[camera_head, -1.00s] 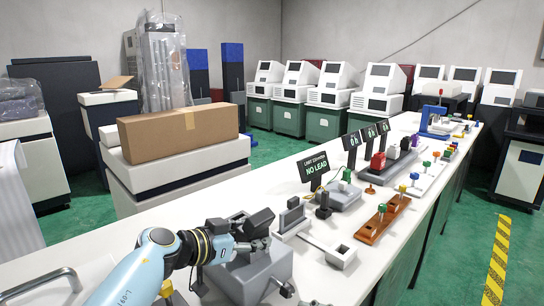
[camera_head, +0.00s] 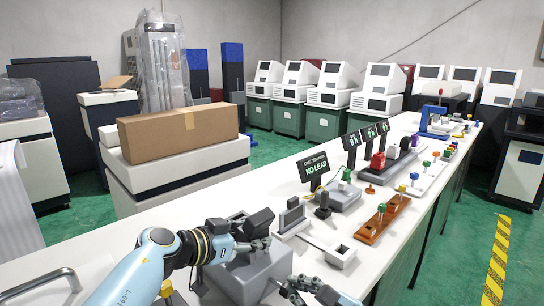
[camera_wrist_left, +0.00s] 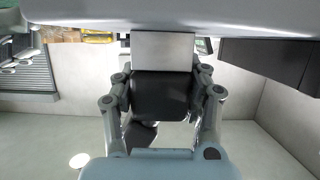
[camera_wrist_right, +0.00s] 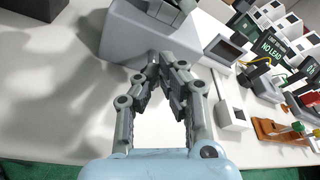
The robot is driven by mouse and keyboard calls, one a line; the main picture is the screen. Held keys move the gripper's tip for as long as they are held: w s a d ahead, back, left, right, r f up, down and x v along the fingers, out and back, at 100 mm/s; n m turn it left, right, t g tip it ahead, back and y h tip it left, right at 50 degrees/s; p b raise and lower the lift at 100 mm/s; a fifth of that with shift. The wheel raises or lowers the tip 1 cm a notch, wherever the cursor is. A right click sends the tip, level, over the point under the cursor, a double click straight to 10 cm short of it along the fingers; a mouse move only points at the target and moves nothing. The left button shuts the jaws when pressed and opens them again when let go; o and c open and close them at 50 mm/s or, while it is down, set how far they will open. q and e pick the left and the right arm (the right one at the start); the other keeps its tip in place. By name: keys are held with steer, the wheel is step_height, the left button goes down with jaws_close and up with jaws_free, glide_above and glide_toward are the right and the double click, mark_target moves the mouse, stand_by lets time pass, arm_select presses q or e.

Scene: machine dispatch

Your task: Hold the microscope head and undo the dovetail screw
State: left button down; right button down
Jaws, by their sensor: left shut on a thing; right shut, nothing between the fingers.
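My left gripper (camera_head: 262,243) is shut on a dark block, which I take for the microscope head (camera_wrist_left: 165,95). The block sits between its fingers in the left wrist view, with a light grey square piece beyond it. This gripper is over a grey box-shaped body (camera_head: 262,278) at the bench's near side. That grey body also shows in the right wrist view (camera_wrist_right: 135,42). My right gripper (camera_wrist_right: 163,66) is shut and empty, its fingertips close to the body's lower right edge; I cannot tell whether they touch. I cannot make out the dovetail screw.
A light grey fixture (camera_head: 341,257) with a dark square opening lies right of the grey body. Behind it stand a small dark knob (camera_head: 322,207) and a NO LEAD sign (camera_head: 314,170). An orange-brown rack (camera_head: 383,219) is further right. The bench's near left is mostly clear.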

steer(key=shift+w+a, duration=0.35)
steer(key=shift+s+a+f, duration=0.3)
steer(key=shift+s, duration=0.1)
stand_by(0.7)
